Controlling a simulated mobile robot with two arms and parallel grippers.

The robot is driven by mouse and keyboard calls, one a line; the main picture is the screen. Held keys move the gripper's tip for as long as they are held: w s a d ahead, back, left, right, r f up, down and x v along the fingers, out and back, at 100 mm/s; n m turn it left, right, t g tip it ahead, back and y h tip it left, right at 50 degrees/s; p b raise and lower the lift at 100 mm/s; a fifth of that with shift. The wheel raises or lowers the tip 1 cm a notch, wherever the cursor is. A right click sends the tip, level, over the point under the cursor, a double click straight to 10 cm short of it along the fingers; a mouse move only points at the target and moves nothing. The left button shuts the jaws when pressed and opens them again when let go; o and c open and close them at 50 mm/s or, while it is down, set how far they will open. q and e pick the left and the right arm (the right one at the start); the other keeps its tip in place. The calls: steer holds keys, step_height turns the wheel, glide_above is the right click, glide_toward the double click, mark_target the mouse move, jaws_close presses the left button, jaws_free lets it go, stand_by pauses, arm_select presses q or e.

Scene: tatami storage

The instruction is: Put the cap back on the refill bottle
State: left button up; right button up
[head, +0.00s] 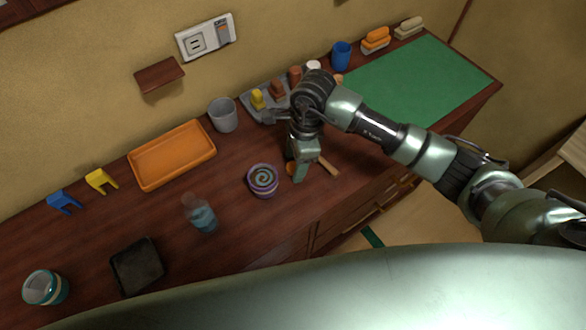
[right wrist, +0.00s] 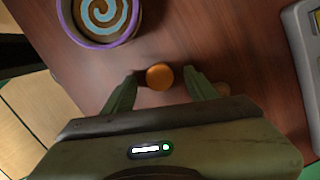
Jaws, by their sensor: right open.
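The refill bottle (head: 201,213) is clear, holds blue liquid and stands without a visible cap in the head view. A small round orange piece, seemingly the cap (right wrist: 159,76), lies on the wooden top in the right wrist view; in the head view only an orange bit (head: 290,168) shows beside the fingers. My right gripper (head: 301,172) points down at it. In the right wrist view the open fingers (right wrist: 161,90) stand either side of the cap, with a gap on both sides. My left gripper is not in view.
A swirl-patterned round container (head: 263,181) stands just left of my right gripper; a wooden stick-like piece (head: 329,165) lies right of it. An orange tray (head: 172,155), grey cup (head: 223,115), dark tray (head: 137,266) and teal-banded jar (head: 45,288) surround the bottle with bare wood between.

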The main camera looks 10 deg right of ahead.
steer(key=shift+f, duration=0.15)
jaws_close()
stand_by(0.4)
